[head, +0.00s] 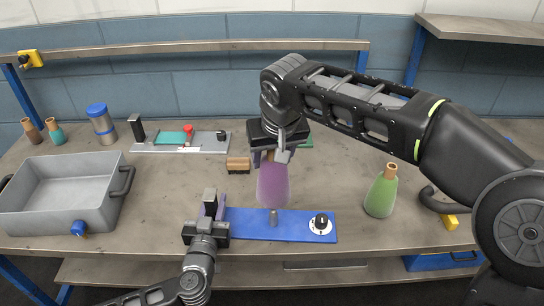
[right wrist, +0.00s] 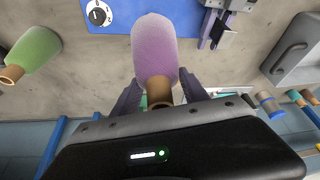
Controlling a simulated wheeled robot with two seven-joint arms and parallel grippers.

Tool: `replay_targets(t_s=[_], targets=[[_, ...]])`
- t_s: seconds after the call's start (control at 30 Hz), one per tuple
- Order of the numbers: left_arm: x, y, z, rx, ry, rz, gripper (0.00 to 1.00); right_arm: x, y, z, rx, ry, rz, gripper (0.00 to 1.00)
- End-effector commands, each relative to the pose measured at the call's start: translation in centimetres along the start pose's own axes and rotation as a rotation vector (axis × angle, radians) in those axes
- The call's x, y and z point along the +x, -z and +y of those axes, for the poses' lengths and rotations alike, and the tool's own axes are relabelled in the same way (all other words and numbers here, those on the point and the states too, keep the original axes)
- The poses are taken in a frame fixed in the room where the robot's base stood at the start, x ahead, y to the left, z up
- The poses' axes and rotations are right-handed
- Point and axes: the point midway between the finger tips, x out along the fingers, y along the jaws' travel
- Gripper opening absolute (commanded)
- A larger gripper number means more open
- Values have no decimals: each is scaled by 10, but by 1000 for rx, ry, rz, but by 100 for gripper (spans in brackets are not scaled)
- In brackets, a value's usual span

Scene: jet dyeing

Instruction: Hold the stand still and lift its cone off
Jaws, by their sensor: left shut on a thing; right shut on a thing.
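The purple cone (head: 273,185) has its brown neck up and its wide end down. My right gripper (head: 272,152) is shut on the cone's neck from above; the brown neck (right wrist: 159,92) shows between the fingers in the right wrist view. The stand (head: 255,225) is a blue plate with a short grey peg (head: 273,219) and a white dial with a black knob (head: 321,223). The peg shows just below the cone's wide end; whether its tip is inside the cone I cannot tell. My left gripper (head: 210,212) is shut on the stand's left end.
A green cone (head: 381,192) stands right of the stand. A grey tub (head: 65,190) is at the left. Behind are a brown block (head: 238,164), a grey plate with a red knob (head: 187,130), a blue-lidded canister (head: 100,122) and small cones (head: 55,131).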

Motion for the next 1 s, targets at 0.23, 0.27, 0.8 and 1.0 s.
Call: replay_targets(t_s=[0.23, 0.27, 0.8, 1.0], targets=[[0, 0, 0, 0, 0, -1, 35, 0, 0, 0, 0, 0, 2, 0], [0, 0, 0, 0, 0, -1, 38, 0, 0, 0, 0, 0, 2, 0], [0, 6, 0, 1, 0, 1, 51, 0, 0, 0, 0, 0, 2, 0], [0, 34, 0, 5, -1, 5, 51, 0, 1, 0, 0, 0, 2, 0]])
